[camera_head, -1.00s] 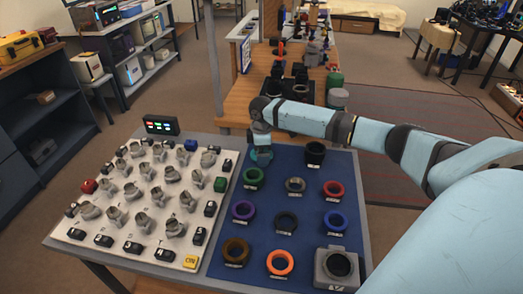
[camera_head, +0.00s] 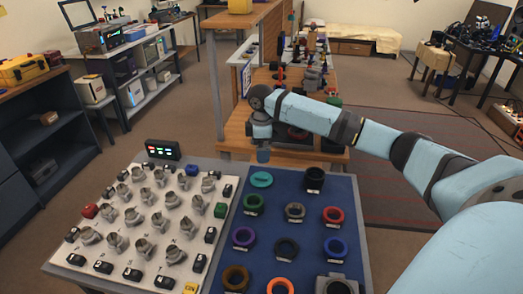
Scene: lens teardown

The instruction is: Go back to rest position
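My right arm comes in from the right, and its gripper (camera_head: 263,150) hangs above the back edge of the blue mat (camera_head: 310,245). Its fingers are too small to tell open from shut. A teal ring (camera_head: 261,179) lies on the mat just below it, apart from it. Other rings lie on the mat: green (camera_head: 253,202), grey (camera_head: 294,211), red (camera_head: 332,214), purple (camera_head: 242,237), black (camera_head: 286,248), blue (camera_head: 335,247), brown (camera_head: 235,278) and orange (camera_head: 280,286). A black cylinder (camera_head: 314,178) stands at the back right. My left gripper is out of view.
The white board (camera_head: 75,225) on the left of the table carries several grey parts and black, red, green and yellow buttons. A small display box (camera_head: 163,149) stands at its back edge. A wooden shelf unit (camera_head: 235,80) stands behind the table.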

